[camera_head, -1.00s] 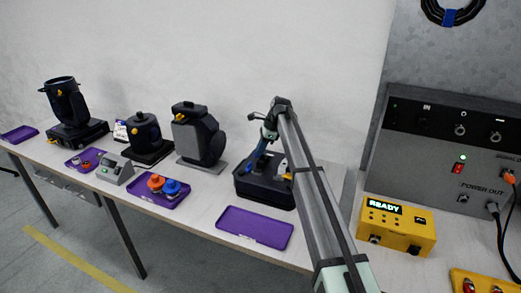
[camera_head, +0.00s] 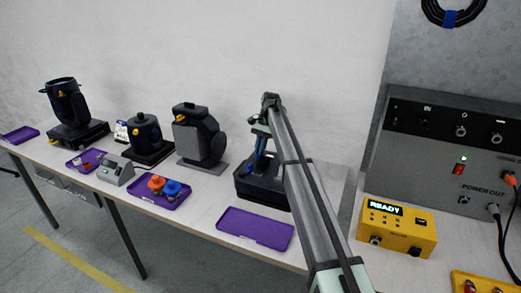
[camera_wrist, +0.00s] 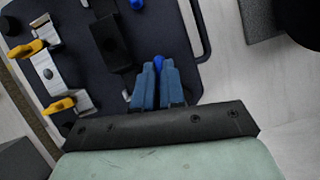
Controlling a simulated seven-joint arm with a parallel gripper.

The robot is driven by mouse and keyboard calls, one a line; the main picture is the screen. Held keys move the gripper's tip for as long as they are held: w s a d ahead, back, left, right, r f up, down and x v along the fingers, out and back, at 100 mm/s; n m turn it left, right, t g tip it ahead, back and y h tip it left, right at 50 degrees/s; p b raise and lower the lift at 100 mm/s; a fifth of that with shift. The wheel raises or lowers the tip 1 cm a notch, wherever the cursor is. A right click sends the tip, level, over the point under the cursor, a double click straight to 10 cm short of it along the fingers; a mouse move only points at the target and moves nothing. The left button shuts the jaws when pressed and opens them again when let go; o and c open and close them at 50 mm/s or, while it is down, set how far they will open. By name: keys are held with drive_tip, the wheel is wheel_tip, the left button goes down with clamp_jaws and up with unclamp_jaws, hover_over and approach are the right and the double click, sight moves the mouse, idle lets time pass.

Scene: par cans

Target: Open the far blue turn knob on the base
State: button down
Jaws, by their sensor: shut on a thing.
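The dark base (camera_head: 262,190) stands on the table below my gripper. In the wrist view the base (camera_wrist: 75,65) fills the upper left, with yellow turn knobs and silver brackets on its left side. One blue turn knob (camera_wrist: 158,62) sits between the blue fingertips of my gripper (camera_wrist: 157,70), which is shut on it. Another blue knob (camera_wrist: 137,4) shows at the top edge, apart from the fingers. In the head view my gripper (camera_head: 256,172) points down at the base, and my arm hides the base's right part. I cannot tell how far the held knob is turned.
A purple tray (camera_head: 232,213), empty, lies in front of the base. A dark lamp unit (camera_head: 198,135) stands to its left, and a tray with orange and blue parts (camera_head: 140,190) farther left. A yellow box reading READY (camera_head: 396,226) is at right.

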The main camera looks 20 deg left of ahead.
drive_tip(key=shift+a+n+h, duration=0.1)
drive_tip(key=shift+n+h, duration=0.3)
drive_tip(key=shift+n, duration=0.7)
drive_tip(key=c, duration=1.2)
unclamp_jaws()
